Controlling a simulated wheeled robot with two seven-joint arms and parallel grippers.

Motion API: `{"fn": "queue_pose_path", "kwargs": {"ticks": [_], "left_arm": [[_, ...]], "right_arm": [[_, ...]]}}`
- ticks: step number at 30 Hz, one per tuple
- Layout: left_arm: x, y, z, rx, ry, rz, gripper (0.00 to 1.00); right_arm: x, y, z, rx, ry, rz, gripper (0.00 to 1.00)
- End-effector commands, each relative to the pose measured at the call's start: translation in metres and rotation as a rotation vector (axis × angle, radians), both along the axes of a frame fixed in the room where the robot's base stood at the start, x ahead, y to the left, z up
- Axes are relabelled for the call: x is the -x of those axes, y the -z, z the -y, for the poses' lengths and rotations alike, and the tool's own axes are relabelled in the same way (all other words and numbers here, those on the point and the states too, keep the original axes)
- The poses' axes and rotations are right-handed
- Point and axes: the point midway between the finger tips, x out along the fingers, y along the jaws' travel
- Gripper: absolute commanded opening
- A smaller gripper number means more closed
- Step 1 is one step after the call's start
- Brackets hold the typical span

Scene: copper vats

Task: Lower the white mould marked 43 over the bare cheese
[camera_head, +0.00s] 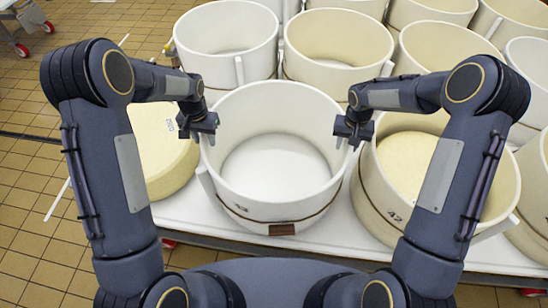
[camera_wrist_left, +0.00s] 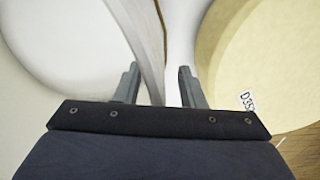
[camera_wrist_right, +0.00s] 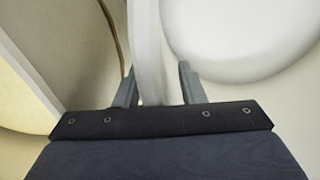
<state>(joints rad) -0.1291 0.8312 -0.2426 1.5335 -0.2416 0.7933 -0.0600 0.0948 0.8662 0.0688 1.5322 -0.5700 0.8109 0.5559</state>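The white mould marked 43 (camera_head: 265,211) stands upright on the white table, front centre, and looks empty inside. The bare cheese (camera_head: 162,150), a pale yellow wheel with a small label, lies just left of it, partly behind my left arm. It also shows in the left wrist view (camera_wrist_left: 262,60). My left gripper (camera_head: 200,135) is at the mould's left rim, its fingers (camera_wrist_left: 158,88) apart on either side of the wall. My right gripper (camera_head: 353,138) is at the right rim, its fingers (camera_wrist_right: 157,88) also apart around the wall. Gaps show beside the wall in both wrist views.
A mould marked 42 (camera_head: 380,212) with cheese inside stands close on the right. More moulds stand behind, including a white one (camera_head: 225,38) and a cream one (camera_head: 335,45). The table's front edge (camera_head: 330,240) is near. Tiled floor (camera_head: 40,235) lies open at left.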

Motion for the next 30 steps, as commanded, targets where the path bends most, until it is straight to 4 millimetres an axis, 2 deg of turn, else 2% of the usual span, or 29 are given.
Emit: {"fn": "queue_pose_path", "kwargs": {"ticks": [4, 12, 30], "left_arm": [[0.0001, -0.0001, 0.0000, 0.000, 0.000, 0.000, 0.34], [0.0000, -0.0003, 0.0000, 0.000, 0.000, 0.000, 0.00], [-0.0001, -0.0006, -0.0004, -0.001, 0.001, 0.000, 0.00]], "right_arm": [[0.0000, -0.0001, 0.0000, 0.000, 0.000, 0.000, 0.34], [0.0000, -0.0003, -0.0001, 0.000, 0.000, 0.000, 0.00], [0.0001, -0.0006, 0.0001, 0.000, 0.000, -0.001, 0.00]]}}
